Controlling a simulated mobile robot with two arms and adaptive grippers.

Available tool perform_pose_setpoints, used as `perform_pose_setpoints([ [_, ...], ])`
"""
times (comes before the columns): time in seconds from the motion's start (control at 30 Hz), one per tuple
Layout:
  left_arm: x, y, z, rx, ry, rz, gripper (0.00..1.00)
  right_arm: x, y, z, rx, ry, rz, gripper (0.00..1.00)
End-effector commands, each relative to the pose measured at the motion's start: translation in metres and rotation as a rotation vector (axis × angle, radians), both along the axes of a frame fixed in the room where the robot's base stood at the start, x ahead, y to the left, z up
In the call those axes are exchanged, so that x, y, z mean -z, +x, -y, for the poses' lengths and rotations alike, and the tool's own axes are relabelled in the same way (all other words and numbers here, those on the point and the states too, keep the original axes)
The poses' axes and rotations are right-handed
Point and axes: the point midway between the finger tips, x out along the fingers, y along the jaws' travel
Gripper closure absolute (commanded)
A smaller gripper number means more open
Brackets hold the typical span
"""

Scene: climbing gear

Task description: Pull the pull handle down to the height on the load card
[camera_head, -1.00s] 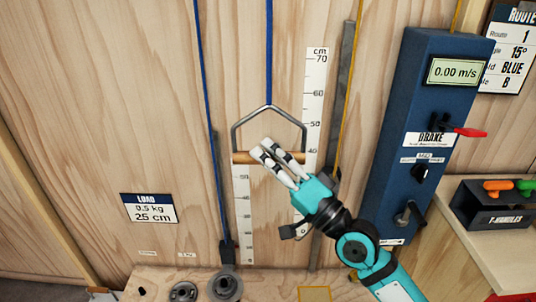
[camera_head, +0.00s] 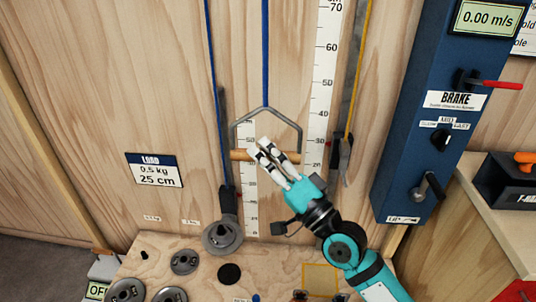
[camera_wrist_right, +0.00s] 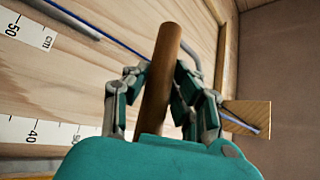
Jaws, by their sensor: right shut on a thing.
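The pull handle is a wooden bar (camera_head: 240,155) under a grey metal bracket, hanging from a blue rope. My right gripper (camera_head: 266,152) is shut around the bar near its middle; the wrist view shows the brown bar (camera_wrist_right: 160,85) between the fingers. The bar is level in front of the cm scale (camera_head: 318,113), below the 40 mark; its exact reading is unclear. The load card (camera_head: 154,170) reads 0.5 kg, 25 cm. A round grey weight (camera_head: 222,237) hangs on the left blue rope, near the platform. My left gripper is out of view.
The wooden platform (camera_head: 205,285) below holds several grey discs (camera_head: 184,262) and a yellow square outline. A blue panel (camera_head: 425,110) with a red brake lever (camera_head: 500,84) and a 0.00 m/s display stands right. A dark box (camera_head: 505,185) sits beyond it.

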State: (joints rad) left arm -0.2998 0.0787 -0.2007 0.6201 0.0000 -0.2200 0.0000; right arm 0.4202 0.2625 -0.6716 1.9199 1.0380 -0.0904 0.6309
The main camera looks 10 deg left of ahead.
Motion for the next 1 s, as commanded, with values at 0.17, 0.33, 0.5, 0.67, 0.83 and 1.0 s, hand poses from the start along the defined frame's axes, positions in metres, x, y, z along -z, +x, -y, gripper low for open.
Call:
perform_pose_setpoints([
  [0.17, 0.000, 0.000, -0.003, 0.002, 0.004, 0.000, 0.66, 0.003, 0.001, 0.000, 0.002, -0.006, -0.002, 0.66],
  [0.33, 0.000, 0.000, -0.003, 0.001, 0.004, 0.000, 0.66, 0.001, 0.000, 0.000, 0.002, -0.002, -0.001, 0.52],
  [0.5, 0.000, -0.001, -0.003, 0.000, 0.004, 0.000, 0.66, 0.000, 0.000, 0.000, 0.002, -0.001, 0.000, 0.52],
  [0.67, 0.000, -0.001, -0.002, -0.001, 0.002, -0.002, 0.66, 0.004, -0.005, 0.007, 0.002, -0.002, 0.000, 0.52],
  [0.83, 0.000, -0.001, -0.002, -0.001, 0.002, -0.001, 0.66, 0.017, -0.022, 0.029, 0.003, -0.008, 0.000, 0.52],
  [1.0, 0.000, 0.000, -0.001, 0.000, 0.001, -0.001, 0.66, 0.031, -0.043, 0.053, 0.002, -0.009, -0.001, 0.52],
])
